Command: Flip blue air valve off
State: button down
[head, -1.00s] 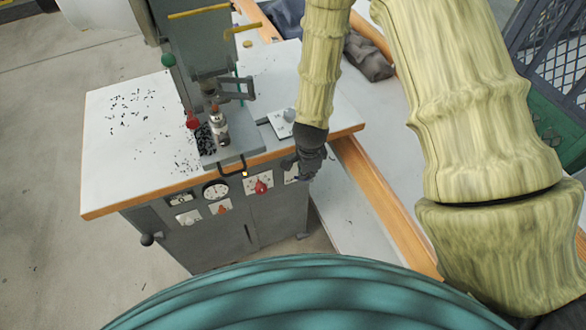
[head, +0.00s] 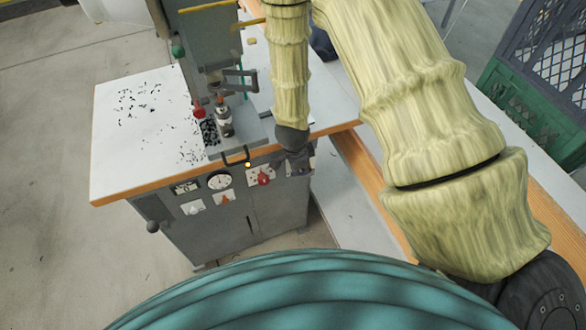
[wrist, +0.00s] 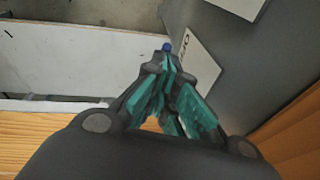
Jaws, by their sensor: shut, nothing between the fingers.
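My gripper (wrist: 168,62) is shut, with teal pads on its dark fingers. In the wrist view, a small blue knob or lever end (wrist: 167,46), likely the blue air valve, shows right at the fingertips. I cannot tell whether they touch. Beside it is a white label plate (wrist: 190,62) with dark lettering on the grey cabinet face. In the head view, my gripper (head: 297,168) is at the right end of the press cabinet's front panel, just below the table edge. It hides the blue valve there, so the valve's position cannot be read.
A red handle (head: 264,177) is on the panel just left of my gripper. A gauge (head: 220,180) and an orange knob (head: 225,198) are further left. The wooden table edge (head: 150,189) runs above the panel. A green crate (head: 555,125) stands at the right.

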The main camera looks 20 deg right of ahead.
jog(key=shift+a+r+p, duration=0.35)
jog(key=shift+a+p, duration=0.15)
jog(key=shift+p, duration=0.25)
dwell(0.3)
dwell(0.4)
jog(key=s+a+r+p, duration=0.1)
jog(key=a+r+p, duration=0.4)
jog(key=r+p, duration=0.2)
jog(key=shift+r+p, duration=0.35)
jog(key=shift+r, duration=0.35)
jog(key=shift+s+a, duration=0.1)
jog(key=shift+a, duration=0.05)
